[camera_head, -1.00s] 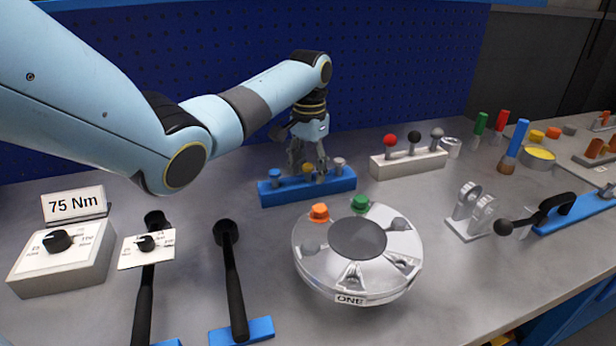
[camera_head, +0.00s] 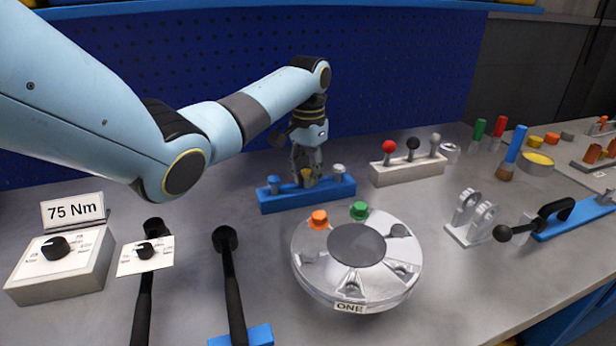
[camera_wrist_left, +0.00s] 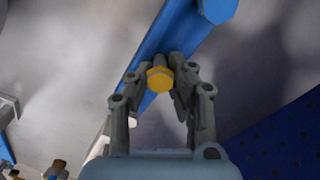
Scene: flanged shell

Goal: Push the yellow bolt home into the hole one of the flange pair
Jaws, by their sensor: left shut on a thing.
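The yellow bolt (camera_wrist_left: 160,79) stands in the blue rack, between blue and grey bolts. It also shows in the head view (camera_head: 306,175). My left gripper (camera_head: 306,172) is over the rack and shut on the yellow bolt; in the left wrist view its fingertips (camera_wrist_left: 165,72) meet the bolt's sides. The flange pair (camera_head: 358,290) is a round silver disc with a grey centre on the bench, marked by a "ONE" label (camera_head: 349,307) at its front. An orange bolt (camera_head: 319,219) and a green bolt (camera_head: 359,210) sit in its far rim. My right gripper is not in view.
The blue rack (camera_head: 330,193) stands behind the flange pair. A white block with red, black and grey knobs (camera_head: 408,165) is to its right. A silver bracket (camera_head: 471,217) stands right of the flange. Two black wrenches (camera_head: 230,275) lie left of it.

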